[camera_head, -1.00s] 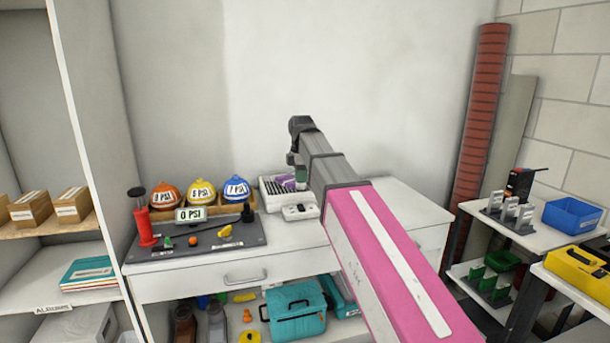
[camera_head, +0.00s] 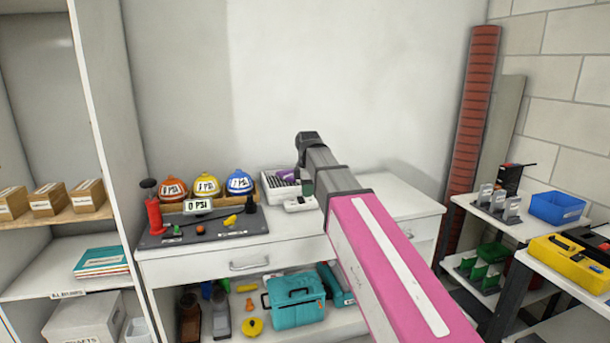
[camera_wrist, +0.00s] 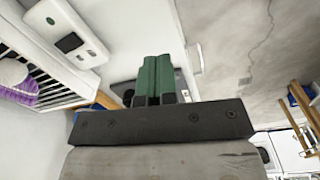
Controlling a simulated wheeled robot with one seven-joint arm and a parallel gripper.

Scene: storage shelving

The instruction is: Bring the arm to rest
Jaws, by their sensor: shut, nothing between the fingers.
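My arm, with its pink link (camera_head: 395,265) and grey forearm, reaches forward and up from the lower right in the head view. It extends towards the white cabinet (camera_head: 400,209) against the wall. My gripper (camera_head: 307,184) shows there only as a small green piece below the bent wrist, partly hidden by the forearm. In the wrist view the two green fingers of my gripper (camera_wrist: 156,72) lie side by side, shut with nothing between them.
On the cabinet stand a red pump (camera_head: 153,210), orange, yellow and blue domes (camera_head: 206,186), and a white rack (camera_head: 280,188). A teal bag (camera_head: 296,303) sits below. Shelving is at left; a blue bin (camera_head: 557,208) and yellow case (camera_head: 570,260) are at right.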

